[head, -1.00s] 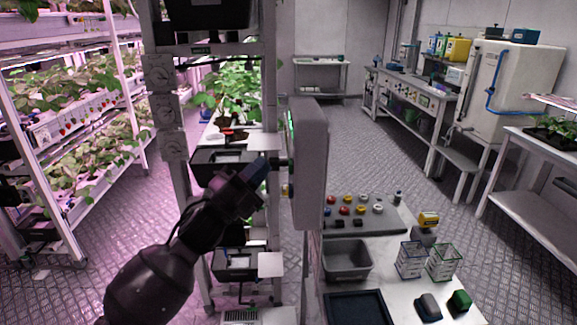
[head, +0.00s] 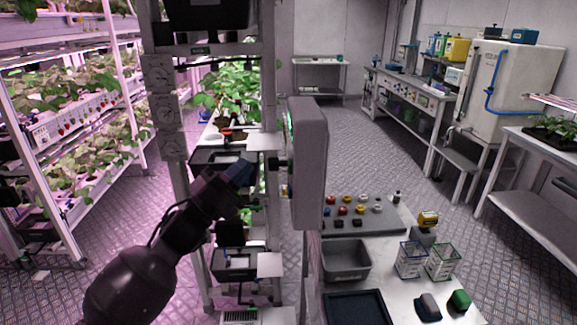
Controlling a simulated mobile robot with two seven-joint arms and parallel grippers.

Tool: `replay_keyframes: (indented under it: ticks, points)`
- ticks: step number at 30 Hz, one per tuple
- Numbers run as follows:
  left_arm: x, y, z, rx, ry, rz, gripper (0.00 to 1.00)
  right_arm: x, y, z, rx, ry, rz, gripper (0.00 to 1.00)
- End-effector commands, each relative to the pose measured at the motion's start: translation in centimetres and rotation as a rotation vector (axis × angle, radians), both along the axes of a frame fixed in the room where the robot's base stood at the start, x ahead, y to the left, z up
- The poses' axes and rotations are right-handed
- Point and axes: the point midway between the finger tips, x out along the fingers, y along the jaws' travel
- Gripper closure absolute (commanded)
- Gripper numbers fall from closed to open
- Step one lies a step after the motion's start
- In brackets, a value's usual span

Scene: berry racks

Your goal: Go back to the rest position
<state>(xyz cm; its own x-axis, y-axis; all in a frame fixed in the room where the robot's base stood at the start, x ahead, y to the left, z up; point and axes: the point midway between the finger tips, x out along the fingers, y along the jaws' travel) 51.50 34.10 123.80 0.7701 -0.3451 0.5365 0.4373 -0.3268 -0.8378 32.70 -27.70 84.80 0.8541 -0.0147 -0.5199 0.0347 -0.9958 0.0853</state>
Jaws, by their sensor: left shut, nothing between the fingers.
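My left gripper (head: 240,172) is in the middle left of the head view, at the end of my dark arm that comes up from the bottom left. Its fingers are shut with nothing between them. It is in front of the grey rack with black trays (head: 236,262) and to the left of the grey upright panel box (head: 309,165), apart from it in the picture. My right gripper is not in view.
A bench (head: 403,290) at the lower right holds a grey bin (head: 346,262), a dark tray (head: 357,308), two wire baskets (head: 411,260) and a board with coloured knobs (head: 365,217). Berry racks (head: 60,130) stand at the left. The floor (head: 400,160) behind the bench is clear.

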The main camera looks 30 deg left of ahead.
Motion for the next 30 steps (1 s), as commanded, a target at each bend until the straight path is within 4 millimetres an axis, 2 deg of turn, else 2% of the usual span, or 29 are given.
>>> replay_keyframes:
  ticks: [8, 11, 14, 17, 22, 26, 30]
  points:
    - [0.0, 0.0, 0.0, -0.002, 0.001, -0.002, 1.00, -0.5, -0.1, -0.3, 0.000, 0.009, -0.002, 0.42]
    - [0.4, 0.5, -0.3, -0.060, 0.048, 0.001, 1.00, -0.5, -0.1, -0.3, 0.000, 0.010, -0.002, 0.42]
    - [1.4, 1.5, -1.6, -0.185, 0.153, 0.015, 1.00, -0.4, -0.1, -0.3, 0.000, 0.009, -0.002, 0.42]
    - [2.1, 1.8, -6.0, -0.383, 0.327, 0.030, 1.00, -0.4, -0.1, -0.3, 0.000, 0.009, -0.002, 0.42]
    - [0.5, 1.2, -15.1, -0.646, 0.592, 0.076, 1.00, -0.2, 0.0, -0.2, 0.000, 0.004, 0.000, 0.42]
    - [-2.5, -0.2, -22.3, -0.824, 0.782, 0.124, 1.00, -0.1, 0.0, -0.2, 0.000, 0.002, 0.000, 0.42]
    - [-7.0, -2.3, -29.4, -0.991, 0.966, 0.181, 1.00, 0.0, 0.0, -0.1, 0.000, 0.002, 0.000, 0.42]
